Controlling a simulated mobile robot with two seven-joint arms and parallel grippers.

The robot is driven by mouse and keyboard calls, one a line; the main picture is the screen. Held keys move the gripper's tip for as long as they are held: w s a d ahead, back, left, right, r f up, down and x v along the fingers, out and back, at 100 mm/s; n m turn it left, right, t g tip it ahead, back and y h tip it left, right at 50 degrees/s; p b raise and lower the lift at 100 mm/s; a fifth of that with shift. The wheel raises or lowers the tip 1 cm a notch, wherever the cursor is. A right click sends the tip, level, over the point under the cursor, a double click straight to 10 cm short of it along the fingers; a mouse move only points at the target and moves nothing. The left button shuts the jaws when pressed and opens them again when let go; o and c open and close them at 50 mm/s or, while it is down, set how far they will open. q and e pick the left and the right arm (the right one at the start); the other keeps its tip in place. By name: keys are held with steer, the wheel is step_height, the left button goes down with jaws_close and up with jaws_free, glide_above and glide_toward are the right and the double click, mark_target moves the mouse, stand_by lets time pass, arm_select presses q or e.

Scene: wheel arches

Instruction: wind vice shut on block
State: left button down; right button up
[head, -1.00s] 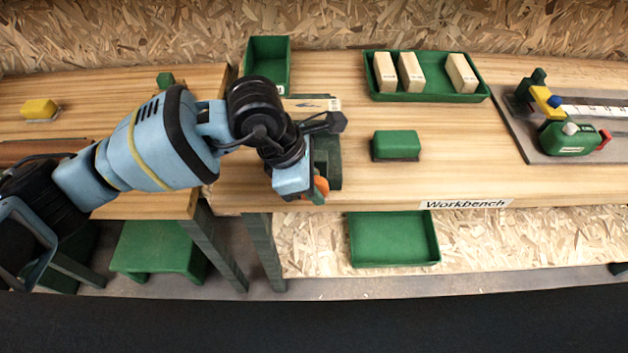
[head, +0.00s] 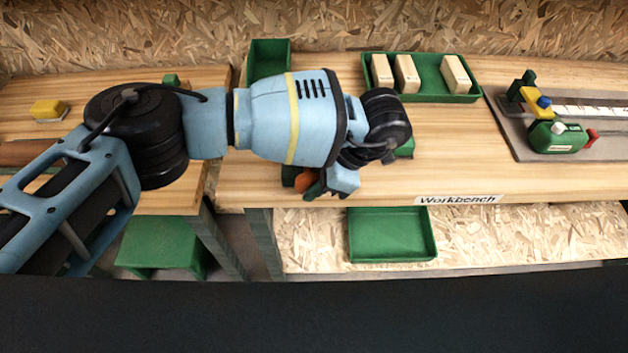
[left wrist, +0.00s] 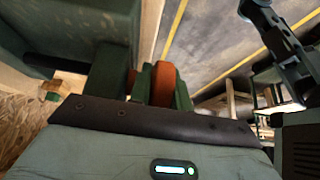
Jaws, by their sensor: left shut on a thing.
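The green vice (head: 289,174) sits at the front edge of the workbench, mostly hidden behind my left arm in the head view. Its orange handle (head: 306,182) shows beside my left gripper (head: 314,187). In the left wrist view the orange handle (left wrist: 163,84) stands between the green fingers of my left gripper (left wrist: 161,90), which is shut on it. Dark green vice parts (left wrist: 113,65) show beside it. The block in the vice is hidden by my arm in the head view, so I cannot tell how the jaws sit against it. My right gripper is not in view.
A green tray (head: 428,97) with three pale wooden blocks stands at the back. A green bin (head: 268,58) is left of it. A green-topped brush (head: 405,149) is partly hidden behind my wrist. A fixture with a green clamp (head: 557,137) is at right. The bench between is clear.

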arm_select(q)
steer(key=shift+y, duration=1.5)
steer(key=shift+f, duration=0.1)
steer(key=c, duration=1.6)
jaws_free()
